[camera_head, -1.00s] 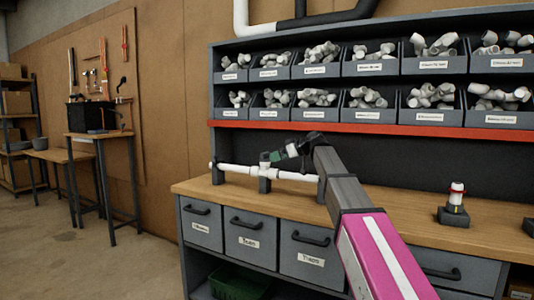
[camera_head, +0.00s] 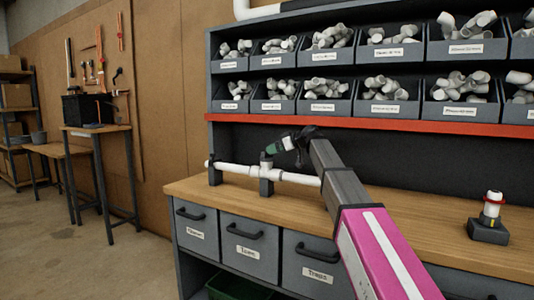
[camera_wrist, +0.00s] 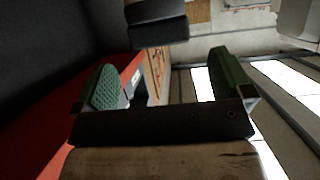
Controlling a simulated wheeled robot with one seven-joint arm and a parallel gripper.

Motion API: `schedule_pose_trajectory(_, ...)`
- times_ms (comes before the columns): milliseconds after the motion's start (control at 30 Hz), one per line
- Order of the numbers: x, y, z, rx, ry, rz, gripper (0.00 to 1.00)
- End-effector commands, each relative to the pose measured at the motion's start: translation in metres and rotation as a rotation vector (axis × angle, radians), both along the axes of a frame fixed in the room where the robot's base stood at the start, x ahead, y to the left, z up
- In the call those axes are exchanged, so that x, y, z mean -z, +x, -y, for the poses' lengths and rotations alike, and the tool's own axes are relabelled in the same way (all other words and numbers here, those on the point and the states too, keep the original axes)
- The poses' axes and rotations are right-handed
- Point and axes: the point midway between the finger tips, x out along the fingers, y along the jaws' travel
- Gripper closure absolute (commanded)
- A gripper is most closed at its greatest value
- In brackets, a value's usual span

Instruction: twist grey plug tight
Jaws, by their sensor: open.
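A white pipe (camera_head: 237,170) runs level above the wooden bench, held on dark supports. A tee fitting stands up from it (camera_head: 266,161). My gripper (camera_head: 272,150) is just above and beside this tee in the head view; whether it touches the tee is unclear. In the wrist view, its green-padded fingers (camera_wrist: 168,88) stand wide apart with nothing seen between them. I cannot make out a separate grey plug at the tee. A white fitting with a red band (camera_head: 492,203) stands upright on a dark block at the right of the bench.
Bins of pale fittings (camera_head: 330,95) fill the shelves behind, above a red shelf edge (camera_head: 350,122) close over the bench. Drawers (camera_head: 249,246) are below. The bench top (camera_head: 420,220) between my arm and the dark block (camera_head: 488,231) is clear.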

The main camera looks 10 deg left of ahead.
Motion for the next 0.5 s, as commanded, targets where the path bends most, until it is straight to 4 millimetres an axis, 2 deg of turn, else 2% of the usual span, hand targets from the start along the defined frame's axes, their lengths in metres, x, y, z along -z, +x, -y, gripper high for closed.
schedule_pose_trajectory(200,0.013,0.013,-0.032,-0.001,0.000,0.000,0.02)
schedule_pose_trajectory(500,0.023,0.020,-0.051,0.000,0.000,0.000,0.02)
